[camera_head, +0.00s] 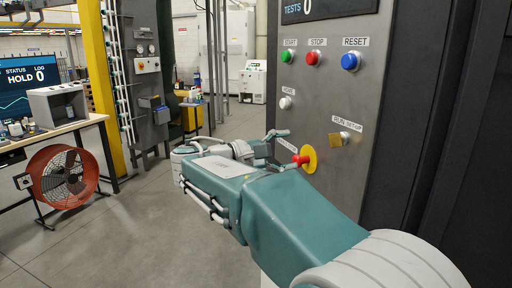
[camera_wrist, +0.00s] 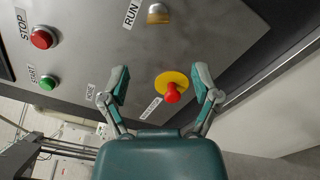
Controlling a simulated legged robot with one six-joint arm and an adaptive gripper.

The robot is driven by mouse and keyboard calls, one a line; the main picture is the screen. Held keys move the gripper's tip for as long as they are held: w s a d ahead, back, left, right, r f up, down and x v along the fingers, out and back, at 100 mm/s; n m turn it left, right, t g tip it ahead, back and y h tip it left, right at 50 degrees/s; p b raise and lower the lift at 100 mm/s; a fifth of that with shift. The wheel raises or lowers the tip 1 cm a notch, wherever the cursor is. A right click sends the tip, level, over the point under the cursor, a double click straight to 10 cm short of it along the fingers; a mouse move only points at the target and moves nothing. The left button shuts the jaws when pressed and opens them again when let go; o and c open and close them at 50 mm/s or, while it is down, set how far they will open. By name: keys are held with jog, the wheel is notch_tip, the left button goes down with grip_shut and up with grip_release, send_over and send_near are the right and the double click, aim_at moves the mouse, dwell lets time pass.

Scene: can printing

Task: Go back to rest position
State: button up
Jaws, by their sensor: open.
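My gripper (camera_wrist: 161,74) is open and empty in the wrist view, its two fingers spread apart in front of the grey control panel (camera_wrist: 95,50). A red mushroom button (camera_wrist: 172,94) on a yellow disc shows between the fingers, nearer the right one. I cannot tell whether either finger touches the panel. In the head view my teal arm reaches up from the lower right, and my gripper (camera_head: 280,150) is beside the same red button (camera_head: 301,160). The arm hides part of the panel's lower left.
The panel also carries a green START button (camera_head: 287,56), a red STOP button (camera_head: 314,58), a blue RESET button (camera_head: 350,61) and a RUN/SETUP switch (camera_head: 345,138). An orange fan (camera_head: 64,177) stands on the floor at left. The floor (camera_head: 130,235) between is clear.

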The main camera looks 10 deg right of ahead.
jog(key=s+d+f+m+y, duration=0.2)
jog(key=s+d+f+y, duration=0.3)
jog(key=s+f+y, duration=0.45)
jog(key=s+a+f+m+t+y, duration=0.2)
jog(key=s+a+f+m+y, duration=0.4)
jog(key=s+f, duration=0.6)
jog(key=shift+s+a+f+y, duration=0.25)
jog(key=shift+s+a+y, duration=0.75)
jog(key=shift+s+y, duration=0.1)
